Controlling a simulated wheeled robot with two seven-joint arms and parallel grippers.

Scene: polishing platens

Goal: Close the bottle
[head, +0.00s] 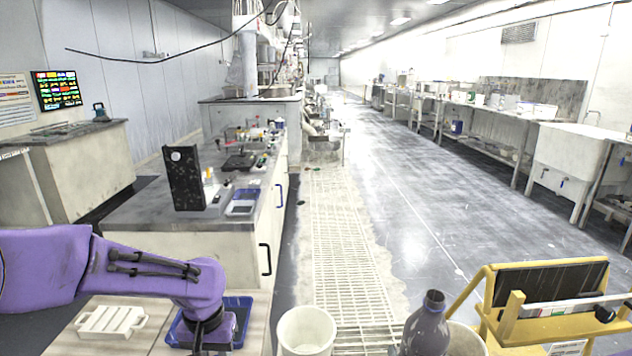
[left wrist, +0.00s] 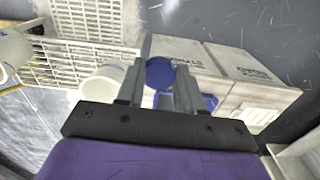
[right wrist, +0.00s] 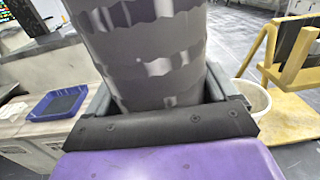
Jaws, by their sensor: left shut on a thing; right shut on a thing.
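The grey-purple bottle (head: 426,330) stands upright at the bottom of the head view, with its narrow bare neck at the top. My right gripper (right wrist: 155,100) is shut around the bottle's body, which fills the middle of the right wrist view (right wrist: 150,45); the fingertips are mostly hidden behind it. My left gripper (left wrist: 160,78) is shut on a round blue cap (left wrist: 159,73), held between its fingertips. In the head view the left gripper (head: 205,345) is at the lower left, well apart from the bottle, over a blue tray (head: 247,305); its fingertips are cut off.
A white rack (head: 110,321) lies on the pale cabinet left of the blue tray. A white bucket (head: 306,330) stands between the tray and the bottle, with another pale bucket (head: 467,342) beside the bottle. Yellow steps (head: 500,325) stand at the right. A floor grating (head: 345,250) runs ahead.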

